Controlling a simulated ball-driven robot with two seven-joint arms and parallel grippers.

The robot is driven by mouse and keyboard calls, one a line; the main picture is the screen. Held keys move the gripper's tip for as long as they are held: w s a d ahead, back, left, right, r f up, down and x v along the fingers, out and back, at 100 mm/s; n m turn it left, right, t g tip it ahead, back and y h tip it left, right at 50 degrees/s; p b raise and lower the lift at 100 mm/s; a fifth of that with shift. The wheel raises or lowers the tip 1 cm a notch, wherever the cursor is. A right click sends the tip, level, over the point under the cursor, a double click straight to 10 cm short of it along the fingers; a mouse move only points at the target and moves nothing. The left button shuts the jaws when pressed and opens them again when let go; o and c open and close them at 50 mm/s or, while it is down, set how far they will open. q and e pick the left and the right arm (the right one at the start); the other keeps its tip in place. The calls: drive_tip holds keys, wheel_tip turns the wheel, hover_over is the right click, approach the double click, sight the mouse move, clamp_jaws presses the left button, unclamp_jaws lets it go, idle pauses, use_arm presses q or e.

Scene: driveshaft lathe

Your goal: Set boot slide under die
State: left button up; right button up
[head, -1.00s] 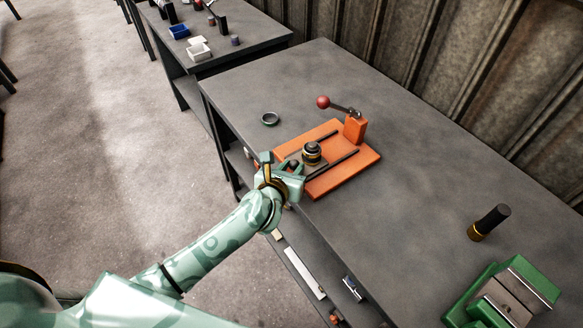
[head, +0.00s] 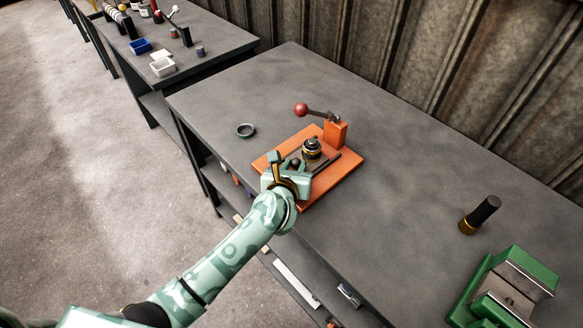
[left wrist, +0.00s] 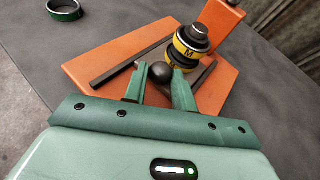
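The orange press fixture (head: 338,180) lies on the bench, with dark rails, an upright orange block (head: 335,133) and a red-knobbed lever (head: 301,109). A black boot (head: 312,148) with a yellow band sits upright on the slide between the rails; it also shows in the left wrist view (left wrist: 190,42), close to the block. The die itself I cannot make out. My left gripper (head: 292,167) is at the slide's near end. In the left wrist view its fingers (left wrist: 158,84) are closed about the slide's round black knob (left wrist: 155,73). My right gripper is out of view.
A dark green ring (head: 245,130) lies on the bench left of the fixture. A black and gold cylinder (head: 480,215) and a green vise (head: 510,290) stand at the right. Another bench with bins (head: 162,66) is at upper left. The bench between fixture and cylinder is clear.

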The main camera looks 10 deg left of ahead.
use_arm(q)
drive_tip(key=o, duration=0.4)
drive_tip(key=shift+w+d, duration=0.1)
drive_tip(key=shift+d, duration=0.05)
drive_tip(key=shift+w, duration=0.1)
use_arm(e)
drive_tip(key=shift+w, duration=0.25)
use_arm(q)
drive_tip(key=p+v, duration=0.3)
drive_tip(key=v, duration=1.3)
drive_tip(key=shift+r, duration=0.2)
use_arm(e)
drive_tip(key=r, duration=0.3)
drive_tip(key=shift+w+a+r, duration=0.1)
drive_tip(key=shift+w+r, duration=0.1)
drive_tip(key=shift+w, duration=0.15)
